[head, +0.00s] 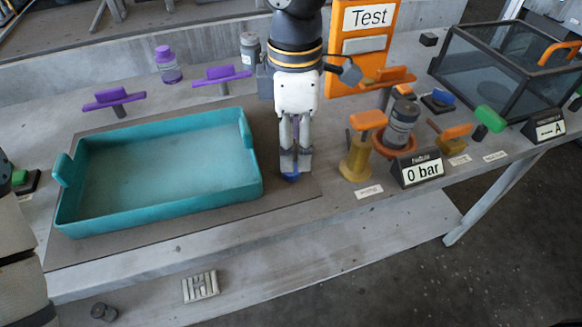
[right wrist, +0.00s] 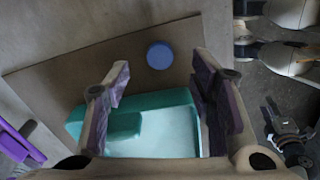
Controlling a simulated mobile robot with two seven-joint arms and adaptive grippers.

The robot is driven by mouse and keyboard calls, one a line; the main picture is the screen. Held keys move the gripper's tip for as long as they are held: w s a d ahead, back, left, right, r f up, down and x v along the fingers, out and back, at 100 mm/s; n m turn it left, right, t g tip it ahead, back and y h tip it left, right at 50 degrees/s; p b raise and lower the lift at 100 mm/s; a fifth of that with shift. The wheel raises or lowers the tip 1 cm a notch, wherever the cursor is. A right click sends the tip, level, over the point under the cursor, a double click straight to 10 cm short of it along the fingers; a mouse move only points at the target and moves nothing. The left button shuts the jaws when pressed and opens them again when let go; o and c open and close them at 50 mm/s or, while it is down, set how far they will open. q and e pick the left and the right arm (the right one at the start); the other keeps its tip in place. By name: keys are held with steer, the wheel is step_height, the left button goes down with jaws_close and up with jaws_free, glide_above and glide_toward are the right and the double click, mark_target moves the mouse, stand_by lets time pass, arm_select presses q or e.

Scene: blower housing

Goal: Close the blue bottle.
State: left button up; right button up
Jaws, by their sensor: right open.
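A round blue cap-like disc (right wrist: 159,55) lies on the brown mat in the right wrist view. Its blue edge (head: 291,177) shows just under my right gripper (head: 290,166) in the head view. The right gripper points down beside the teal tray's right end. In the right wrist view its fingers (right wrist: 161,80) are spread apart with nothing between them, and the disc shows beyond the tips. I cannot make out a blue bottle for certain. My left gripper is not in view.
The teal tray (head: 258,186) stands on the brown mat (head: 300,192); its inside looks empty. Purple-handled valves (head: 222,75) stand behind it. A brass valve with an orange handle (head: 356,150), a "0 bar" sign (head: 419,172) and a glass-sided box (head: 470,75) stand at right.

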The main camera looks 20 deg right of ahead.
mark_target(289, 176)
steer(key=f, duration=0.5)
steer(key=shift+w+a+f, duration=0.1)
steer(key=shift+a, duration=0.25)
steer(key=shift+c, duration=0.2)
steer(key=c, duration=0.8)
